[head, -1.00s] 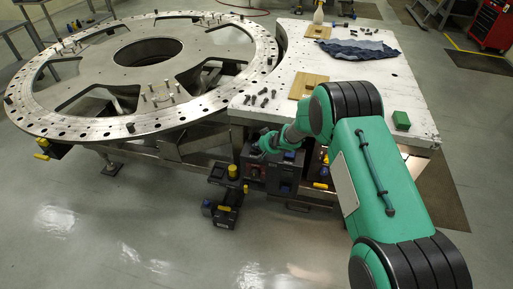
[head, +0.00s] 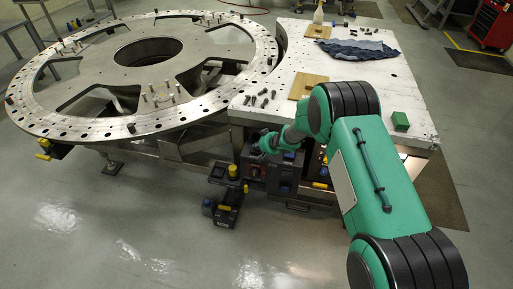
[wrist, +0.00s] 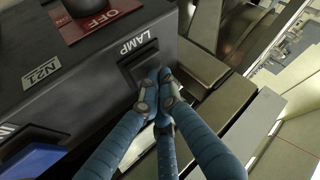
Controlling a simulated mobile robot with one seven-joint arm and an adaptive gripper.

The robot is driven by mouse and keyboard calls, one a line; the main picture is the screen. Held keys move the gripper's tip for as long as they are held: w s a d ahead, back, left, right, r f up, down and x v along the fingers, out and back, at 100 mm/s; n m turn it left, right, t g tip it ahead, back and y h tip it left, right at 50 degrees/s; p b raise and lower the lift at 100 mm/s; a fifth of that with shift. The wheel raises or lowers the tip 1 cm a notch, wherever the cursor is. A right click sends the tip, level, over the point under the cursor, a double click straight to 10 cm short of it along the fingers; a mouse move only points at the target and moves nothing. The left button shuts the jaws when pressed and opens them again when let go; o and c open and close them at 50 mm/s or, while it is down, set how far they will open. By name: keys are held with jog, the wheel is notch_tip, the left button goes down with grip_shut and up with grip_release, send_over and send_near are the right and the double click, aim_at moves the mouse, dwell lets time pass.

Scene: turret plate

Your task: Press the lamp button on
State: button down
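The lamp button (wrist: 138,64) is a dark rocker in a dark frame on the black control box (wrist: 85,75), beside the white word LAMP in the wrist view. My gripper (wrist: 161,98) has blue fingers with grey tips drawn together, with nothing seen between them. The fingertips are at the edge of the button and cover part of it; I cannot tell whether they touch it. In the head view, my gripper (head: 266,145) is small, over the control box (head: 252,172) below the table edge. The button cannot be made out there.
A red OFF plate (wrist: 102,18) with a dark knob and a blue part (wrist: 35,160) are on the same box. The white table (head: 345,95) holds a blue cloth (head: 355,49) and a green block (head: 400,121). The round turret plate (head: 70,125) stands at left.

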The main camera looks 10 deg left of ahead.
aim_at(257, 150)
jog(key=shift+s+d+f, duration=0.1)
jog(key=shift+s+f, duration=0.15)
jog(key=shift+f, duration=0.05)
jog(key=r+p, duration=0.4)
jog(key=p, duration=0.1)
jog(key=r+p, duration=0.2)
jog(key=shift+w+r+p, duration=0.25)
jog(key=shift+p, duration=0.1)
dwell(0.6)
